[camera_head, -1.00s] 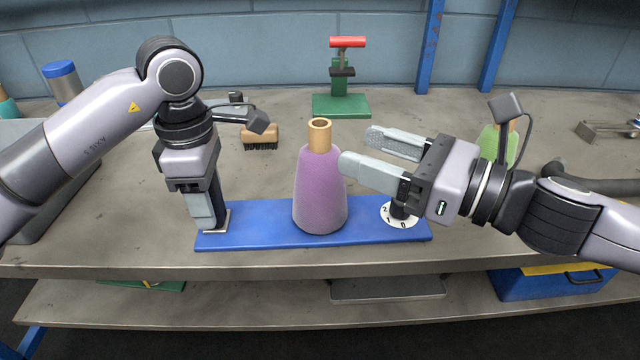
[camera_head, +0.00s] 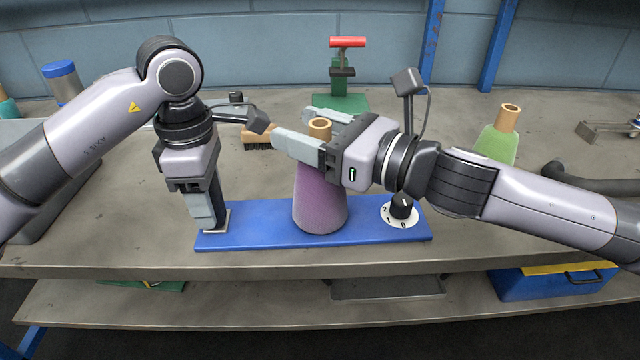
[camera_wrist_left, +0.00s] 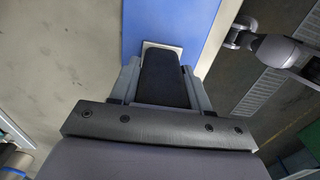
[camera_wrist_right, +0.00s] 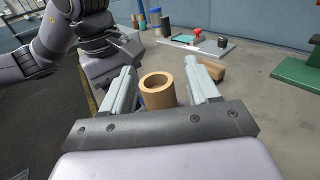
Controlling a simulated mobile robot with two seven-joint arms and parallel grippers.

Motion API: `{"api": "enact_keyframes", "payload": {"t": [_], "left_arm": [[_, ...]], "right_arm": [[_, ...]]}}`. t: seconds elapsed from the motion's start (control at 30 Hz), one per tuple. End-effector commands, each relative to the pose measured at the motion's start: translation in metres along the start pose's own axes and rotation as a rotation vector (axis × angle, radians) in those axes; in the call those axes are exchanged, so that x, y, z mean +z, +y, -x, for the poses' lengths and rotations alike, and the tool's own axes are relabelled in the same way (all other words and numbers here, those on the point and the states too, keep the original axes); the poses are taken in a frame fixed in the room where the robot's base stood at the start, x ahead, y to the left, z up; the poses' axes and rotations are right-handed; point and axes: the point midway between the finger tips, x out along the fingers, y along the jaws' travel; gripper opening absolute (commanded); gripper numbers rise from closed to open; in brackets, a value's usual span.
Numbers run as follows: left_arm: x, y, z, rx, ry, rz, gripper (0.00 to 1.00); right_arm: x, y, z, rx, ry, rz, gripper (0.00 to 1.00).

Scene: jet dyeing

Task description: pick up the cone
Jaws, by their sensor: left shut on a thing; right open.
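The purple cone (camera_head: 320,207) stands upright on a blue board (camera_head: 268,228). Its tan tube top (camera_head: 320,127) sticks up between the fingers of my right gripper (camera_head: 298,127), which is open. In the right wrist view the tube (camera_wrist_right: 157,88) sits between the two spread fingers, with gaps on both sides. My left gripper (camera_head: 210,224) points down at the board's left end. In the left wrist view it is shut on a black block (camera_wrist_left: 163,80) that stands on a pale plate on the board.
A numbered dial (camera_head: 402,209) sits on the board's right end. A green cone (camera_head: 497,140) stands behind my right arm. A brush (camera_head: 257,141) and a green stand with a red handle (camera_head: 347,43) are farther back. The table's front edge is close to the board.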

Motion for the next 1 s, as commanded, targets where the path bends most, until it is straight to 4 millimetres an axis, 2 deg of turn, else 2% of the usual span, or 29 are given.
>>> {"api": "enact_keyframes", "payload": {"t": [0.27, 0.37, 0.4, 0.47, 0.83, 1.0], "left_arm": [[0.0, 0.0, 0.0, 0.001, 0.0, 0.0, 0.15], [0.0, 0.0, 0.0, 0.001, 0.0, 0.0, 0.15], [0.0, 0.0, 0.0, 0.001, 0.0, 0.0, 0.15], [0.0, 0.0, 0.0, 0.001, 0.0, 0.0, 0.15], [0.0, 0.0, 0.0, 0.0, 0.0, 0.001, 0.15], [0.0, 0.0, 0.0, 0.0, 0.0, 0.001, 0.15]], "right_arm": [[0.0, 0.0, -0.002, 0.0, 0.0, 0.0, 0.6], [0.0, 0.0, -0.002, 0.0, 0.0, 0.0, 0.31], [0.0, 0.0, -0.002, 0.0, 0.0, 0.0, 0.18], [0.0, 0.0, -0.002, 0.0, 0.0, 0.0, 0.0], [0.003, 0.0, -0.002, 0.001, -0.003, 0.002, 0.0], [0.017, 0.0, -0.002, 0.002, -0.005, 0.006, 0.0]]}}
